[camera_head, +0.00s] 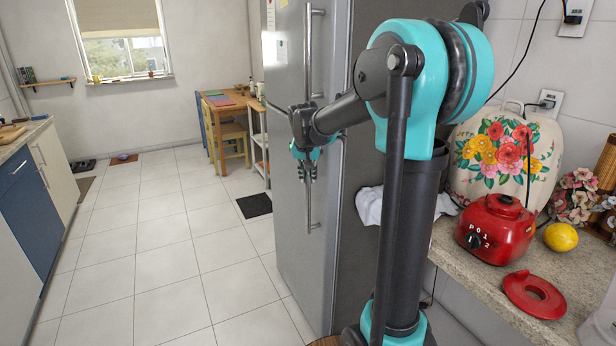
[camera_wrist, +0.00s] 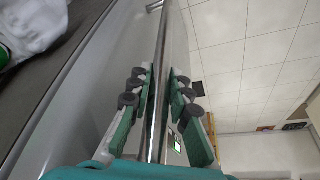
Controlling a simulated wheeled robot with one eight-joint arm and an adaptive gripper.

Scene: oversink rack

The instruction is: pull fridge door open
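The grey metal fridge (camera_head: 290,120) stands in the middle of the head view, with its doors closed. It has an upper bar handle (camera_head: 308,45) and a lower bar handle (camera_head: 310,210). My gripper (camera_head: 308,175) is at the upper part of the lower handle. In the wrist view a metal handle bar (camera_wrist: 159,85) runs between the two fingers of my gripper (camera_wrist: 161,74). The fingers are apart, one on each side of the bar, with narrow gaps visible near the tips. Contact with the bar cannot be made out.
The tiled floor (camera_head: 150,255) in front of the fridge is clear, with a dark mat (camera_head: 254,205) farther back. A wooden table (camera_head: 228,110) and chair stand beyond. A counter (camera_head: 470,262) at right holds a red appliance (camera_head: 495,230) and a lemon. Cabinets (camera_head: 25,215) line the left.

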